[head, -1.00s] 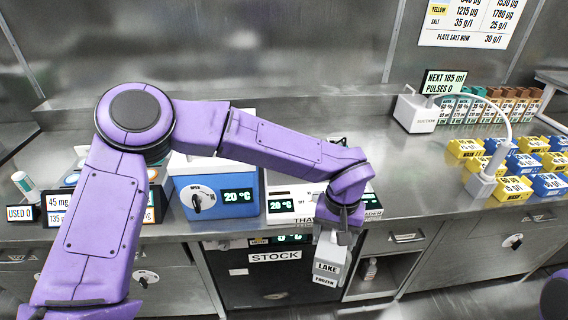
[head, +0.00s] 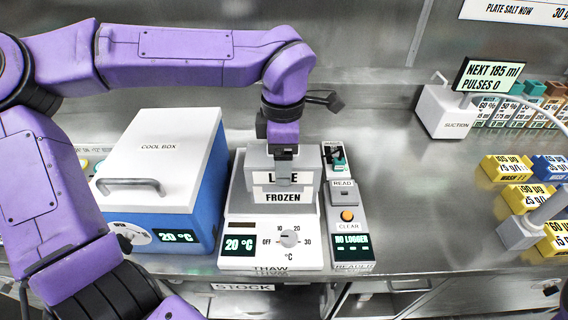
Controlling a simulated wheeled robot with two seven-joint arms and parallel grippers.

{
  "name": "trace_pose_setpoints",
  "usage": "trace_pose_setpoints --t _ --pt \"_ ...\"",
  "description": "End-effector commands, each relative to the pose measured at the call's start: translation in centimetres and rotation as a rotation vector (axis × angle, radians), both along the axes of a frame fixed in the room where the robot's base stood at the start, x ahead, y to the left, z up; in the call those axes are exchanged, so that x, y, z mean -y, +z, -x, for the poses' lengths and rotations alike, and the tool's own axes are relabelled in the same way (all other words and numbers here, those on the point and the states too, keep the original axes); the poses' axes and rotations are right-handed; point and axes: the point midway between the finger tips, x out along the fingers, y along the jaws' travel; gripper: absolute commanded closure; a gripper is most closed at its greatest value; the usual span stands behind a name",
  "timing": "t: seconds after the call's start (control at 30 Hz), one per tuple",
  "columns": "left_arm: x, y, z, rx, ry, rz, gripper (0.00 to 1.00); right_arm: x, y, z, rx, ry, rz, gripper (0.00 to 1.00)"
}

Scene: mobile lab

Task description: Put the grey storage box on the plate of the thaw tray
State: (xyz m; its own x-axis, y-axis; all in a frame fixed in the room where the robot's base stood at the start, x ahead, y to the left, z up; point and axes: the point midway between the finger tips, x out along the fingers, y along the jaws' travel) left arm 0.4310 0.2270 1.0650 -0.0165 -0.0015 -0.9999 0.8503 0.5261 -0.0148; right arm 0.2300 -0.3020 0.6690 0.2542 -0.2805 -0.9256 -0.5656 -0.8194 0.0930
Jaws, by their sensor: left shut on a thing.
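The grey storage box (head: 283,197), with a label reading "FROZEN" and a word partly covered above it, is upright at the plate of the thaw tray. The thaw tray (head: 262,257) is a white unit with a dial and a 20 °C display. Its plate (head: 235,204) is mostly hidden behind and under the box. I cannot tell whether the box touches the plate. My right gripper is not in view.
A blue and white cool box (head: 155,160) stands close on the left. A reader (head: 348,215) showing "NO LOGGER" stands close on the right. A suction unit (head: 445,110) and several yellow and blue boxes are farther right. The counter between is clear.

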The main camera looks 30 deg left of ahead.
Motion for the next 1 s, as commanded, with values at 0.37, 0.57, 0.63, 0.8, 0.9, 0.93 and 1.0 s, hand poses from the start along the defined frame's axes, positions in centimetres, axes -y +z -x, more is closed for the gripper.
trace_pose_setpoints --t 0.37,0.57,0.63,0.8,0.9,0.93,1.0 --pt "-6.8 -6.0 -7.6 -0.010 -0.002 -0.002 0.71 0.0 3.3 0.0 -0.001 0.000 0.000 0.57" --pt "-8.3 -8.9 -9.4 -0.005 -0.003 0.000 0.71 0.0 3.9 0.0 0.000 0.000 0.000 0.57" --pt "-8.7 -9.7 -9.8 -0.007 -0.004 -0.002 0.71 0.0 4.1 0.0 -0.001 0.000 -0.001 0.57" --pt "-8.8 -12.5 -9.8 -0.006 -0.006 -0.002 0.71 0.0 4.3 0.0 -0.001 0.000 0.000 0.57" --pt "-8.7 -12.9 -9.8 -0.003 -0.006 -0.001 0.71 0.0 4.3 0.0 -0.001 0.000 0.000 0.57" --pt "-8.7 -12.9 -9.8 -0.003 -0.006 -0.001 0.71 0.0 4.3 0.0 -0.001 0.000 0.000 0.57" --pt "-8.7 -12.9 -9.8 -0.003 -0.006 -0.001 0.71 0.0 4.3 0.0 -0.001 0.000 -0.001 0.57"
